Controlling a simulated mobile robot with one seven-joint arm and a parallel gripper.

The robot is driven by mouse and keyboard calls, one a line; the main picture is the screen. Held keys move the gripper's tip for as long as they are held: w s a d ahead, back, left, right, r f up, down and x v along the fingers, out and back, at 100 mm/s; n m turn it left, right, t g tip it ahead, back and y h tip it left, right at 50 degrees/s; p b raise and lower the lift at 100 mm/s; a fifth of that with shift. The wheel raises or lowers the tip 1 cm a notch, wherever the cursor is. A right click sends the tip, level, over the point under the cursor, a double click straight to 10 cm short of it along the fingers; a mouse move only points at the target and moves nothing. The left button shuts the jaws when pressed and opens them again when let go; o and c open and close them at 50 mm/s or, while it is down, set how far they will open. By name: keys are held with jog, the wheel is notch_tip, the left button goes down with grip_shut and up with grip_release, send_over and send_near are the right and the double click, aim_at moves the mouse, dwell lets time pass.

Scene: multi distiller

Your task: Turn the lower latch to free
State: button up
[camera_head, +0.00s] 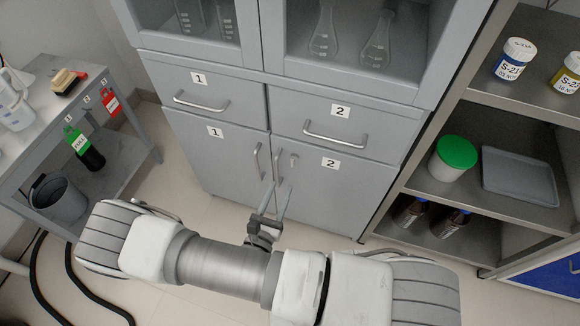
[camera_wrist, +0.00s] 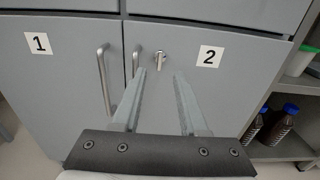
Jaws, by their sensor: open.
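My gripper (camera_head: 277,187) is open and empty, pointing at the door from the front. In the wrist view my gripper (camera_wrist: 162,75) has its two fingers spread, apart from the latch. The exact gap cannot be told.
Vertical handles (camera_wrist: 104,75) flank the seam between the lower doors. Drawers with bar handles (camera_head: 335,134) sit above. A metal shelf (camera_head: 470,215) with jars and bottles stands at the right, and a side table (camera_head: 50,110) at the left. Floor shows between them.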

aim_at(292, 162)
jog(key=b+x, duration=0.1)
jog(key=x, duration=0.8)
grip_shut()
